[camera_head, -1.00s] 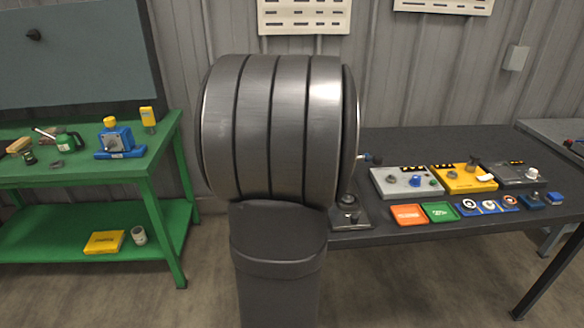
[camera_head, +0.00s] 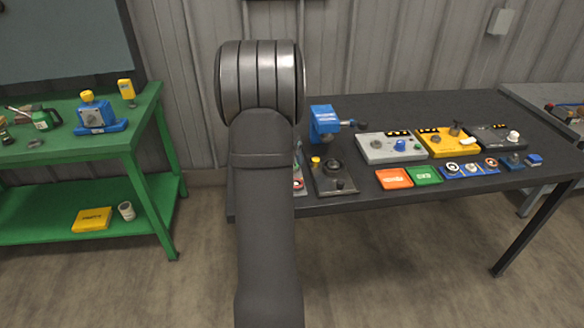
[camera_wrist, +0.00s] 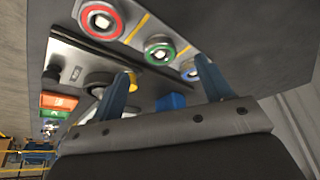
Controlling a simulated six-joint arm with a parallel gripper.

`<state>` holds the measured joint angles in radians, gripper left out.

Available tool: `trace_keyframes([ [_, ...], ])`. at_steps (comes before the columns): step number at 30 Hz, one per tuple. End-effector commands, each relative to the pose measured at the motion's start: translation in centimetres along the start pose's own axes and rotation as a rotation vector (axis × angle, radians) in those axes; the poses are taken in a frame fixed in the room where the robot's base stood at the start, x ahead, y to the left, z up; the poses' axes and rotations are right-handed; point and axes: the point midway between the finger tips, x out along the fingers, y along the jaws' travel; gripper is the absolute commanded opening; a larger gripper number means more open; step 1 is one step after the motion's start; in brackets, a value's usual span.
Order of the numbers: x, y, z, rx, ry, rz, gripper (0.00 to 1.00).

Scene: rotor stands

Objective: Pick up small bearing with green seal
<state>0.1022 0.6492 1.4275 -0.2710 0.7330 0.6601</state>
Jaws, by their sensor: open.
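In the wrist view, a round bearing with a green ring (camera_wrist: 160,49) sits on a grey rack between a bearing with a red ring (camera_wrist: 102,20) and one with a blue ring (camera_wrist: 189,69). My gripper (camera_wrist: 162,70) shows as two blue fingers spread apart with nothing held. The green-ringed bearing appears between and beyond the fingertips, apart from them; the exact distance is unclear. In the head view my arm hides the gripper and most of the rack (camera_head: 298,177).
On the dark table (camera_head: 400,105) stand a blue device (camera_head: 324,121), a black fixture (camera_head: 334,179), a grey box (camera_head: 378,149), a yellow box (camera_head: 438,149), an orange tray (camera_head: 394,178) and a green tray (camera_head: 422,175). A green bench (camera_head: 150,115) is at left.

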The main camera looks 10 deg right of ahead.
Motion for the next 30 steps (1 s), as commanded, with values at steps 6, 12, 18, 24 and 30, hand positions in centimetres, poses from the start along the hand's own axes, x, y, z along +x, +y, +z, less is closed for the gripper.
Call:
trace_keyframes([
  [6,1.5,0.1,-0.1,0.000,0.000,0.000,0.72],
  [12,4.4,0.2,-0.3,-0.001,-0.001,0.001,0.72],
  [18,5.8,0.2,-0.4,-0.001,0.002,-0.002,0.72],
  [24,5.8,0.1,-0.4,-0.001,0.002,-0.002,0.72],
  [30,5.8,0.1,-0.4,-0.001,0.002,-0.002,0.34],
])
